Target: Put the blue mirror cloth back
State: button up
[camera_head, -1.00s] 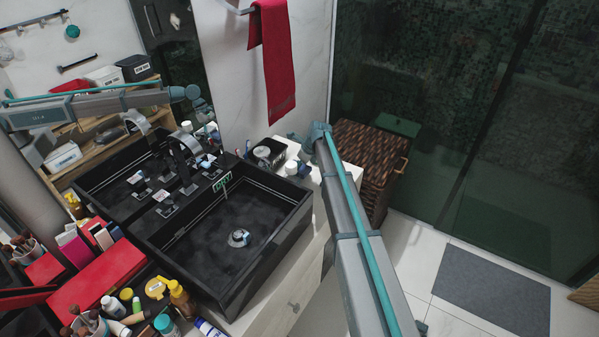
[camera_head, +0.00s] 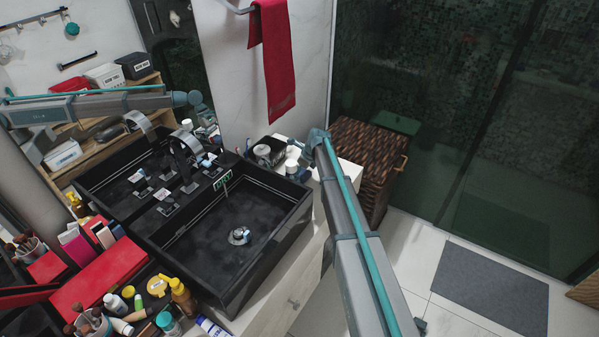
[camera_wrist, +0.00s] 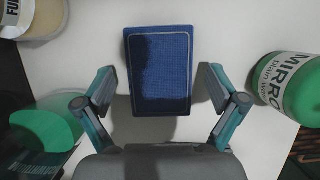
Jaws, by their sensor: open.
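The blue mirror cloth (camera_wrist: 158,72) is a dark blue, folded rectangle with a light stitched edge. In the wrist view it lies on a white surface, straight ahead of my gripper (camera_wrist: 160,92). The two fingers stand open, one on each side of the cloth's near part, with nothing gripped. In the head view my arm reaches over the far end of the counter, and it hides the cloth and my fingers there. I cannot tell whether the fingertips touch the white surface.
A green bottle labelled MIRRO (camera_wrist: 288,85) stands close to the right finger. A green object (camera_wrist: 46,127) lies left of the left finger, and a white-labelled jar (camera_wrist: 38,18) is at upper left. The black sink (camera_head: 225,235) and a wicker basket (camera_head: 368,160) flank the arm's end.

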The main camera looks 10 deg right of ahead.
jog(key=b+v, duration=0.3)
jog(key=v, duration=0.9)
jog(key=shift+r, duration=0.2)
